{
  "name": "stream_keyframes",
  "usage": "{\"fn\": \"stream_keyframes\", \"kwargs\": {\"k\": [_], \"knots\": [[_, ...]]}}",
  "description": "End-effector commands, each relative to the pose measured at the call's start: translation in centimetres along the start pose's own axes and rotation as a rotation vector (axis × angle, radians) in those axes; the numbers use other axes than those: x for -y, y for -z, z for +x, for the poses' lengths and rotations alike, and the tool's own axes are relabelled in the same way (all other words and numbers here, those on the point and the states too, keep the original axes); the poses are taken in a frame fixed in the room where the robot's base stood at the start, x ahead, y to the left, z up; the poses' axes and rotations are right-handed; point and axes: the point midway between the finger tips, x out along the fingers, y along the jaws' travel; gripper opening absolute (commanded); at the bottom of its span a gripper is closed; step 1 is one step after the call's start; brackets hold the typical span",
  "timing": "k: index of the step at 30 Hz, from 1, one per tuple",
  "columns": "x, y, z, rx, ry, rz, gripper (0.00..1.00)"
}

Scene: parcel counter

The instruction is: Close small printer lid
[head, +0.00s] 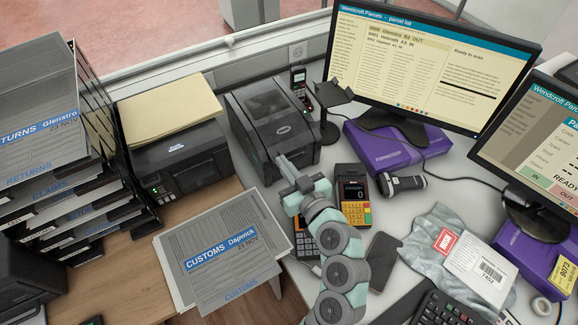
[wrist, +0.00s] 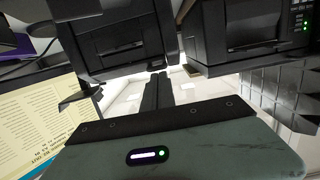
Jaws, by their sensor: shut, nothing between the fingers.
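The small printer (head: 310,143) is a black box with a green light, standing on the counter at the centre of the head view. Its lid (head: 268,103), with a dark window, looks down on the body; I cannot tell whether it is fully seated. My gripper (head: 286,164) is shut and empty, right at the printer's front face; I cannot tell whether it touches. In the wrist view the shut fingers (wrist: 156,90) point toward the small printer (wrist: 115,42), which fills the upper left of centre.
A larger printer (head: 182,160) with paper on top stands left, beside a folder rack (head: 88,90). A card terminal (head: 353,190), a small stand (head: 330,125) and a handset (head: 299,85) are close on the right. Customs folders (head: 225,255) lie in front. A monitor (head: 430,60) stands behind.

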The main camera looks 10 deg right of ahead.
Motion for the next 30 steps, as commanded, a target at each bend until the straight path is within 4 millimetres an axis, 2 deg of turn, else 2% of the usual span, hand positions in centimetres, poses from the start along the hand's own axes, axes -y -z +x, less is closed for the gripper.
{"fn": "stream_keyframes", "kwargs": {"k": [1, 17, 20, 26, 30], "knots": [[0.1, -1.2, 0.1, 0.021, 0.002, 0.002, 0.00], [0.4, -1.9, 0.2, 0.036, 0.008, 0.007, 0.00], [0.4, -1.0, 0.0, 0.033, 0.010, 0.005, 0.00], [0.5, 3.5, -0.8, 0.008, 0.011, 0.001, 0.00], [0.2, 3.2, -4.5, 0.004, 0.001, 0.006, 0.00]]}}
